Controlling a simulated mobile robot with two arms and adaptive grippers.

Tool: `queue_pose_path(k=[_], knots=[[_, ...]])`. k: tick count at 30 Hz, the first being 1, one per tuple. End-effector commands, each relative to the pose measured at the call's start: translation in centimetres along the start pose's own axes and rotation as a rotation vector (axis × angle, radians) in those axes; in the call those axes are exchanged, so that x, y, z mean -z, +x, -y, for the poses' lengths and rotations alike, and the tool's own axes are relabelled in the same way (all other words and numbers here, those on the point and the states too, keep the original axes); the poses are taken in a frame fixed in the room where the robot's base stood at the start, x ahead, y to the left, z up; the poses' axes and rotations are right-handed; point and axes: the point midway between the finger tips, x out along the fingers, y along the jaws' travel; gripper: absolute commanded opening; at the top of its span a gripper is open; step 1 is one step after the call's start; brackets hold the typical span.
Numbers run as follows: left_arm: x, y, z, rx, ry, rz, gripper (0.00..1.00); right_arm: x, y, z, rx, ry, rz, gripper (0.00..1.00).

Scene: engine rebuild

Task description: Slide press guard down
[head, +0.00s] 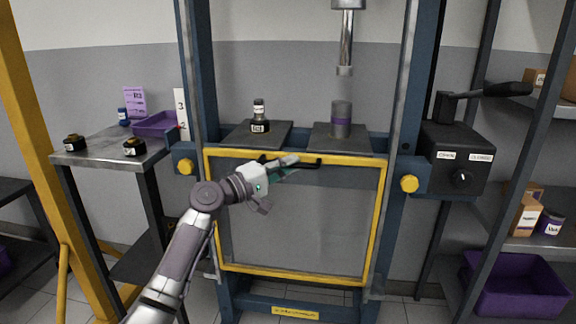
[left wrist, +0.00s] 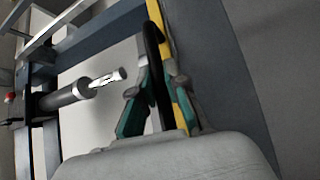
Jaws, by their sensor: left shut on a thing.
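The press guard (head: 300,225) is a clear panel in a yellow frame, low on the front of the blue press (head: 396,120). Its top edge lies just below the press bed plates. A black handle (head: 308,163) is on the guard's top bar. My left gripper (head: 292,165) is at this handle. In the left wrist view the green-padded fingers (left wrist: 150,95) are shut around the black handle (left wrist: 153,45), beside the yellow frame (left wrist: 180,95). My right gripper is not in view.
The press ram (head: 346,45) hangs above a grey cylinder with a purple band (head: 341,120) on the right plate. A side table (head: 110,152) is at left, a control box (head: 458,160) at right.

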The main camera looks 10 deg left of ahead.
Motion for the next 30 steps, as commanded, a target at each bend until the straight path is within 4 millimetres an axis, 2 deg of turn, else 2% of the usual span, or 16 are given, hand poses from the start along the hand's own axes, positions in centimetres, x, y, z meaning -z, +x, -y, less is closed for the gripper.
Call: queue_pose_path(k=[5, 6, 10, 18, 22, 26, 30], knots=[[-0.1, 0.0, 0.2, 0.003, -0.001, 0.0, 0.0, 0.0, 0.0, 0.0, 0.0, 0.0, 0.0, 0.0], [-0.1, 0.0, 0.2, 0.003, -0.001, 0.0, 0.18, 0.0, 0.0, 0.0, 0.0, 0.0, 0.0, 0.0], [-0.1, 0.0, 0.1, 0.002, -0.001, 0.0, 0.39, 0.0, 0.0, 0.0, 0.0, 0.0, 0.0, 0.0], [0.0, 0.0, 0.0, 0.001, 0.0, 0.0, 0.39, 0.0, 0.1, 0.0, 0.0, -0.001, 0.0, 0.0], [0.0, -0.8, 0.1, 0.001, 0.001, -0.001, 0.39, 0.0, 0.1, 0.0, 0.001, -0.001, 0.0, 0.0], [0.0, -3.0, 0.2, 0.003, 0.001, -0.001, 0.39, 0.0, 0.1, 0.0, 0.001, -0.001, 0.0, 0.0], [0.0, -6.1, 0.2, 0.004, 0.002, -0.001, 0.39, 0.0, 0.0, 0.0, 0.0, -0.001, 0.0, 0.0]])
